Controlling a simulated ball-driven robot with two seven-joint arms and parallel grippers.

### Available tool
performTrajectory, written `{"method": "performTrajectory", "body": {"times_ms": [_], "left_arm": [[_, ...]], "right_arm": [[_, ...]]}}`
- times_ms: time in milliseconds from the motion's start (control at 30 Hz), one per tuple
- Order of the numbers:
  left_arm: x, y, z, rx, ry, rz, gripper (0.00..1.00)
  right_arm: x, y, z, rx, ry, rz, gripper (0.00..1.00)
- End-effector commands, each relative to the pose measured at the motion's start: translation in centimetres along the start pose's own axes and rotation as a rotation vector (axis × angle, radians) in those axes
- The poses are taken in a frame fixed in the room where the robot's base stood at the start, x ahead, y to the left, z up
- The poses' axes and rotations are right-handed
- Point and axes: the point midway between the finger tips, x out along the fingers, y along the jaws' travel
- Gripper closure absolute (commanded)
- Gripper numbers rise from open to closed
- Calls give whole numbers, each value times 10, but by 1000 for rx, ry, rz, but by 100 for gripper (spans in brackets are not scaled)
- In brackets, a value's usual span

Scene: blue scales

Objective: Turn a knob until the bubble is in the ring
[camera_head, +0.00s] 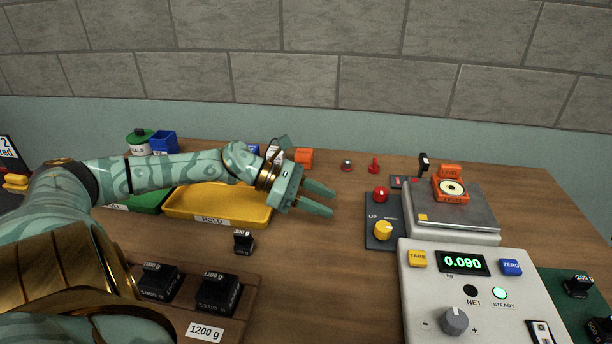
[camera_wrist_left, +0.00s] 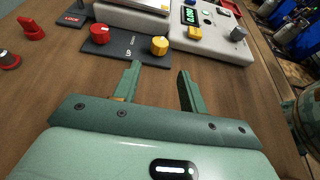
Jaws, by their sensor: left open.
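The orange bubble level (camera_head: 451,195) sits on the scale's metal plate (camera_head: 475,222) at the right. Its round face is small; I cannot make out where the bubble lies against the ring. A dark panel (camera_head: 372,212) marked UP stands left of the scale, with a red knob (camera_head: 380,194) and a yellow knob (camera_head: 383,230). Both knobs also show in the left wrist view, red (camera_wrist_left: 100,33) and yellow (camera_wrist_left: 159,45). My left gripper (camera_head: 332,201) is open and empty, left of the panel; its fingers (camera_wrist_left: 158,70) point toward the yellow knob, apart from it. My right gripper is not in view.
The scale console (camera_head: 480,292) reads 0.090 and has a grey knob (camera_head: 454,320). A yellow tray (camera_head: 185,207) lies under my left arm. Black weights (camera_head: 217,295) stand in a wooden rack at lower left. A red knob-like piece (camera_head: 374,165) stands behind the panel. The wood between is clear.

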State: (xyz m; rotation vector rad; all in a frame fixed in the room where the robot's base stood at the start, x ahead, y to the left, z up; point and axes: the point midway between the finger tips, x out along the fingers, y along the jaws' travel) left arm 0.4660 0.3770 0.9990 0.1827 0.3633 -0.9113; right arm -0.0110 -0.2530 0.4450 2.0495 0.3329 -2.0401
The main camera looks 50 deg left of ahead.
Motion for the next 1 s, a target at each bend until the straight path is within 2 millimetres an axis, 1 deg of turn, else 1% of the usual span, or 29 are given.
{"method": "performTrajectory", "body": {"times_ms": [33,100,233,1000], "left_arm": [[-10,0,4,-2,1,2,57],[-18,0,3,-1,1,1,57],[-27,0,1,-1,0,1,57],[-28,0,-1,-1,0,0,57]], "right_arm": [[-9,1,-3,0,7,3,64],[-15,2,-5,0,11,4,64],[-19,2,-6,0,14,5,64],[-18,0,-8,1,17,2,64]]}}
